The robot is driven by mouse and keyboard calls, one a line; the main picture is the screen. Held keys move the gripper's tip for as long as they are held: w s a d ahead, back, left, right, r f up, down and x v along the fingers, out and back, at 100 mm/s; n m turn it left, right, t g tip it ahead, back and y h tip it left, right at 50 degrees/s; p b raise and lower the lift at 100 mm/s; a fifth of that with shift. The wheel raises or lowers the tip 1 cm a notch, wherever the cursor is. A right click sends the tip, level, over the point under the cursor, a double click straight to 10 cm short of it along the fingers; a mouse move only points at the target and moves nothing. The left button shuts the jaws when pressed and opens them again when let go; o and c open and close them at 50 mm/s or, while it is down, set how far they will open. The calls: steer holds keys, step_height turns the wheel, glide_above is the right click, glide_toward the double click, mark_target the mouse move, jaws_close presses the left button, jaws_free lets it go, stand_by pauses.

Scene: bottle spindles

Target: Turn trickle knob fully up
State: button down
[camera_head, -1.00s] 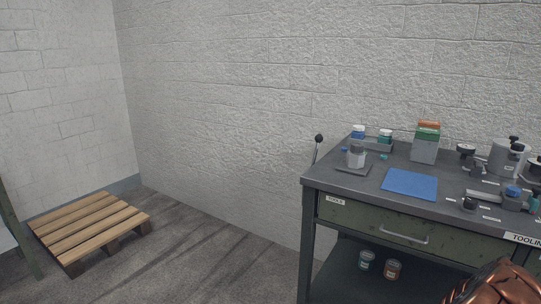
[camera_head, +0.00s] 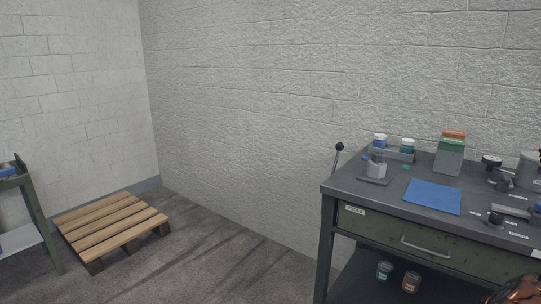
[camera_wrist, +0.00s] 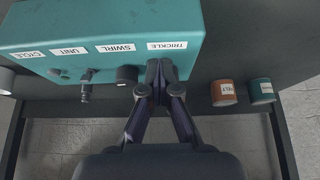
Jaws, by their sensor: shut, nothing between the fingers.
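In the wrist view a teal box (camera_wrist: 100,30) carries upside-down labels. The TRICKLE label (camera_wrist: 167,45) is at its right end. My gripper (camera_wrist: 162,72) is shut with its fingertips at the box's face, right beside that label. The trickle knob cannot be made out; the fingertips cover that spot. I cannot tell whether they touch it or how far it is turned. A dark knob (camera_wrist: 127,74) sits by the SWIRL label (camera_wrist: 115,48), just left of the fingers. Neither the teal box nor the gripper's fingers can be made out in the head view.
A lever-like control (camera_wrist: 85,88) projects near the UNIT label. An orange can (camera_wrist: 223,93) and a teal can (camera_wrist: 262,91) stand right of my gripper. In the head view, a workbench (camera_head: 385,185) with a blue mat (camera_head: 432,196) stands right, a pallet (camera_head: 112,225) left.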

steer(key=shift+w+a+p, duration=0.45)
steer(key=shift+a+p, duration=0.15)
steer(key=shift+p, duration=0.15)
stand_by(0.8)
steer(key=shift+a, duration=0.1)
steer(key=shift+s+a, duration=0.2)
steer(key=shift+s, duration=0.05)
step_height(320, 180, up, 6)
steer(key=p, duration=0.5)
steer(key=shift+r, duration=0.1)
steer(key=shift+w+d, duration=0.1)
steer(key=shift+w+d+r+t+b, duration=0.15)
steer(key=shift+w+r+t+b, duration=0.1)
steer(key=shift+w+r+b, duration=0.3)
steer(key=shift+w+d+r+t+b, duration=0.15)
steer(key=shift+w+r+t+b, duration=0.15)
steer(key=shift+w+b, duration=0.25)
